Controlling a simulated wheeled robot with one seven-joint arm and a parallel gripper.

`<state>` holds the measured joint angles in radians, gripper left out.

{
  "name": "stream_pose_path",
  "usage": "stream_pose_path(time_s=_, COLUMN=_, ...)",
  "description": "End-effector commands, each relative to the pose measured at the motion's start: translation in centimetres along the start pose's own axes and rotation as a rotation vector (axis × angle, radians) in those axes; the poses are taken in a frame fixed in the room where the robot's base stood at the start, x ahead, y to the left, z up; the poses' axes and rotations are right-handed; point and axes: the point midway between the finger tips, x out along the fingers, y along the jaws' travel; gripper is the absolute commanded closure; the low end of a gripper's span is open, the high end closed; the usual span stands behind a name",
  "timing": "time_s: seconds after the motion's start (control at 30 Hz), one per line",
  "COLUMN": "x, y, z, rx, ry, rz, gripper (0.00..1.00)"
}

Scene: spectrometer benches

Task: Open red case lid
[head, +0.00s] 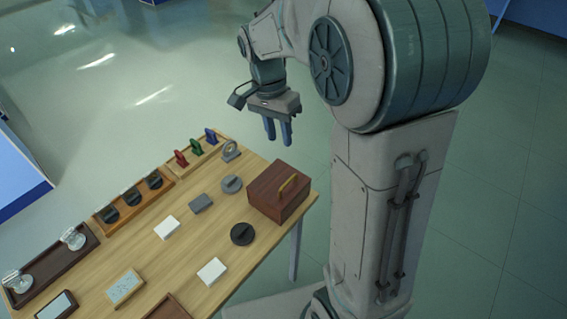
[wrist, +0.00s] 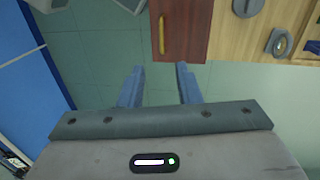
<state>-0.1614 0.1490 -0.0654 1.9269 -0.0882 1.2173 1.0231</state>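The red-brown wooden case (head: 273,202) stands at the table's right corner in the head view. Its lid looks shut and carries a yellow handle (head: 288,186). The case also shows at the top of the wrist view (wrist: 189,32), with the handle (wrist: 162,36) running up and down in the picture. My gripper (head: 279,138) hangs above and beyond the case in the head view, apart from it. Its two blue fingers (wrist: 156,82) are spread, with only floor between them and nothing held.
The wooden table (head: 140,242) holds white blocks (head: 212,271), a black round piece (head: 242,234), grey pieces (head: 231,184) and a tray with red, green and blue pieces (head: 196,147). Wooden racks line its far-left edge. Open floor lies beyond the table.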

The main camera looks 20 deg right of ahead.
Motion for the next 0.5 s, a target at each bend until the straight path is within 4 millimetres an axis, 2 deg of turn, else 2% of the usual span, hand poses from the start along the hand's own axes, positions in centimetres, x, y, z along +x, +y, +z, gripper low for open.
stream_pose_path(time_s=0.17, x=0.7, y=-0.7, z=-0.4, rx=0.047, ry=-0.004, rz=0.023, gripper=0.69)
stream_pose_path(time_s=0.27, x=1.8, y=-0.6, z=-0.4, rx=0.05, ry=-0.005, rz=0.025, gripper=0.69)
stream_pose_path(time_s=0.5, x=6.7, y=-0.4, z=-0.4, rx=0.05, ry=-0.007, rz=0.026, gripper=0.69)
